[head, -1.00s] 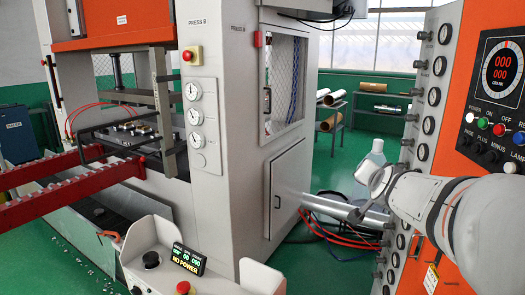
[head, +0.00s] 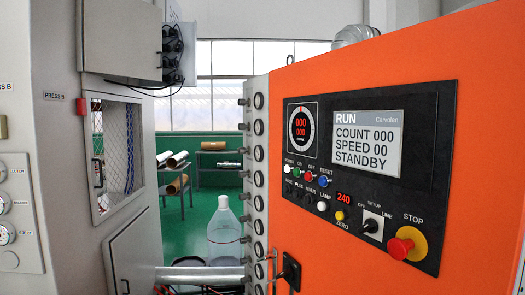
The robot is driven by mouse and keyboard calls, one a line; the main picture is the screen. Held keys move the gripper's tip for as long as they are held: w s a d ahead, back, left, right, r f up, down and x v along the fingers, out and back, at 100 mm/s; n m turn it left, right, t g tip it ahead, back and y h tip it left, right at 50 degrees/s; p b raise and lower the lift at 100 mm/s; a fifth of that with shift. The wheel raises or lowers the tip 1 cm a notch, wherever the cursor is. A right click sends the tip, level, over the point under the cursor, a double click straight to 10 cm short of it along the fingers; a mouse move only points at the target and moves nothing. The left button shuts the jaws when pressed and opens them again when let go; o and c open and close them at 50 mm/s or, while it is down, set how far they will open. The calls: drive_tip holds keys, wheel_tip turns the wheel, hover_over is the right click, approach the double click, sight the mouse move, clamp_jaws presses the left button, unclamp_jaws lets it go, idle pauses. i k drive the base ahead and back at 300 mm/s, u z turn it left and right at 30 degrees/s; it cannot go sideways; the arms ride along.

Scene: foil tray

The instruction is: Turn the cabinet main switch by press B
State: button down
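A grey cabinet (head: 50,45) stands at the left of the head view. A small red handle (head: 82,106), which looks like the main switch, is on its edge beside a mesh window. A small label (head: 54,96) that seems to read PRESS B is just left of it. The red handle looks upright, but it is too small to tell its setting. Another PRESS B label is cut off at the left edge. My gripper is not in view.
An orange control cabinet (head: 370,75) fills the right side, with a lit RUN display (head: 367,143) and a red STOP button (head: 401,247). A clear bottle (head: 224,232) stands in the gap between the cabinets. Green floor and tables with rolls lie behind.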

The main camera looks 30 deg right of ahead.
sight(288, 271)
drive_tip(key=z, duration=1)
